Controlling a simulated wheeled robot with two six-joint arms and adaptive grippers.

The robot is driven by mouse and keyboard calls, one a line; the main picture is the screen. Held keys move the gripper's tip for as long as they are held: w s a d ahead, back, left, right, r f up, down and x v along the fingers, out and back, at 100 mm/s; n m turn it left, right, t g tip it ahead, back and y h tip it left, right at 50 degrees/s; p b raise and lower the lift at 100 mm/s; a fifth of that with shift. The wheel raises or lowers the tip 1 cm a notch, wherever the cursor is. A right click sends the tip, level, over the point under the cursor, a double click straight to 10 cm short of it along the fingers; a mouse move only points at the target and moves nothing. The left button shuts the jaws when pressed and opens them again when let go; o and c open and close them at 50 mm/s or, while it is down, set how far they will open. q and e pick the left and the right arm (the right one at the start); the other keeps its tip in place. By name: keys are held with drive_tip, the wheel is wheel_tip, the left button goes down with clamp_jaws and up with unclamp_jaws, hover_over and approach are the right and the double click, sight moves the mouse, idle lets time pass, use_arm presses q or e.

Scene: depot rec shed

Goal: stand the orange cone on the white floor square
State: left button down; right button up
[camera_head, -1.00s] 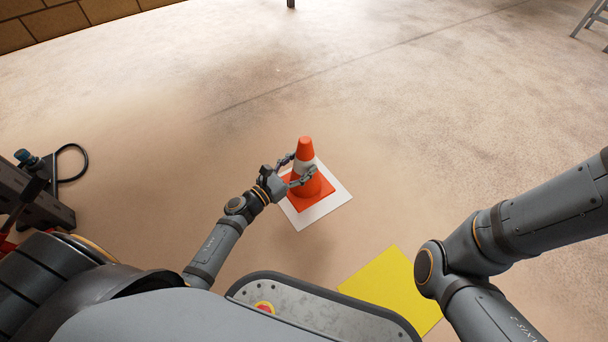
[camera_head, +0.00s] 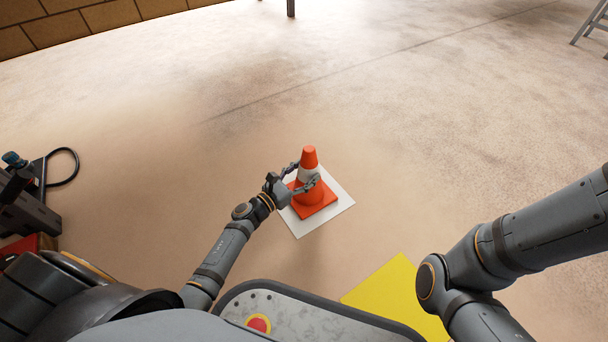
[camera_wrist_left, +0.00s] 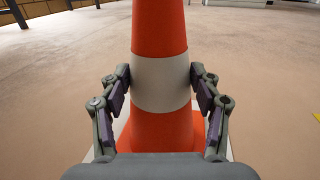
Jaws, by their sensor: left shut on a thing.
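The orange cone (camera_head: 309,157) with a white band stands upright over the white floor square (camera_head: 332,217) in the head view. Its orange base lies within the square's outline; I cannot tell whether it touches the floor. My left gripper (camera_head: 304,177) is shut around the cone at its white band. In the left wrist view the fingers (camera_wrist_left: 161,93) press the cone's white band (camera_wrist_left: 161,84) from both sides, and part of the white square shows behind the base. My right arm is at the right, but its gripper is out of view.
A yellow floor square (camera_head: 388,292) lies nearer me, partly hidden by my base and right arm. Dark equipment with a black loop (camera_head: 66,166) stands at the left. The floor beyond the cone is clear.

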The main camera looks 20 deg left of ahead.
use_arm(q)
drive_tip(key=shift+c, duration=1.4)
unclamp_jaws()
drive_tip(key=p+v, duration=0.4)
drive_tip(key=v, duration=0.8)
